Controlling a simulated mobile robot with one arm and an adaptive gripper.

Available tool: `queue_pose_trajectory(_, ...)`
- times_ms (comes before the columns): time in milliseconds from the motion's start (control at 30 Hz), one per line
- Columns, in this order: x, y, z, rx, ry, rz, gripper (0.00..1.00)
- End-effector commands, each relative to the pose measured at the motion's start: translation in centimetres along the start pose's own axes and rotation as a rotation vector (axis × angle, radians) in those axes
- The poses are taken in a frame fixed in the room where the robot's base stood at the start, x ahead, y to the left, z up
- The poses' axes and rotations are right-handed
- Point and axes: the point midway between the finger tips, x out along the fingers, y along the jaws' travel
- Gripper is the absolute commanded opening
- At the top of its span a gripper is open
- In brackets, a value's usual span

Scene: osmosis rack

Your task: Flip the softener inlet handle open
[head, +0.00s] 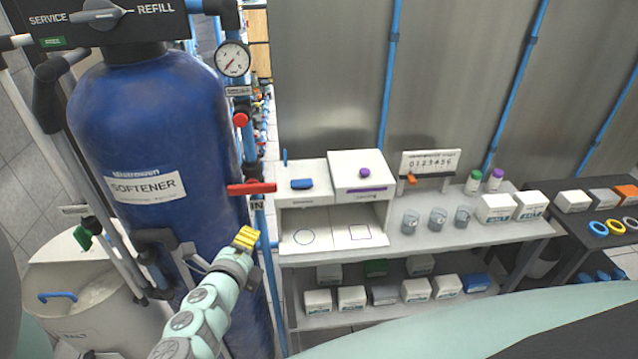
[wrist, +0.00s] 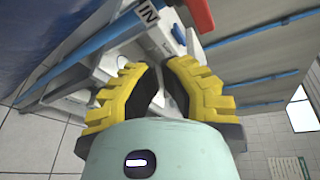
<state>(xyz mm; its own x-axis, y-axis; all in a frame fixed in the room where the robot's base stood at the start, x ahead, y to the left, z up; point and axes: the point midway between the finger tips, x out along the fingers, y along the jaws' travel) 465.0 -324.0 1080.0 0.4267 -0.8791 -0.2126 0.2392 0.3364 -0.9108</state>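The softener inlet handle is a red lever (head: 252,188) lying roughly horizontal across the vertical pipe, just above an "IN" label (head: 257,205), right of the blue softener tank (head: 150,140). In the wrist view, the red lever (wrist: 199,12) is at the top edge, partly cut off, beside the "IN" label (wrist: 148,12). My gripper (head: 246,237) has yellow fingers and is below the lever in the head view, apart from it. In the wrist view, my gripper (wrist: 159,70) shows a gap between its fingertips with nothing held.
A round red knob (head: 240,120) and a pressure gauge (head: 232,58) are on the pipe above the lever. A white bench (head: 430,240) with boxes and beakers stands to the right. A salt bin (head: 100,300) is at lower left.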

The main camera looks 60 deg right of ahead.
Motion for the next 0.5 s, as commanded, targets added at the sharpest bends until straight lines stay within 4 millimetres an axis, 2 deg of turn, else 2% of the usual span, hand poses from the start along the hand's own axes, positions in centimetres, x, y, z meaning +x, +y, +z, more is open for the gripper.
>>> queue_pose_trajectory(33,0.9,2.6,-1.6,0.097,-0.003,0.023,0.0)
queue_pose_trajectory(200,2.5,6.5,-2.8,0.43,-0.085,0.082,0.0)
queue_pose_trajectory(333,3.5,7.7,-3.4,0.674,-0.177,0.082,0.0)
queue_pose_trajectory(500,4.1,7.2,-4.2,0.943,-0.329,0.038,0.0)
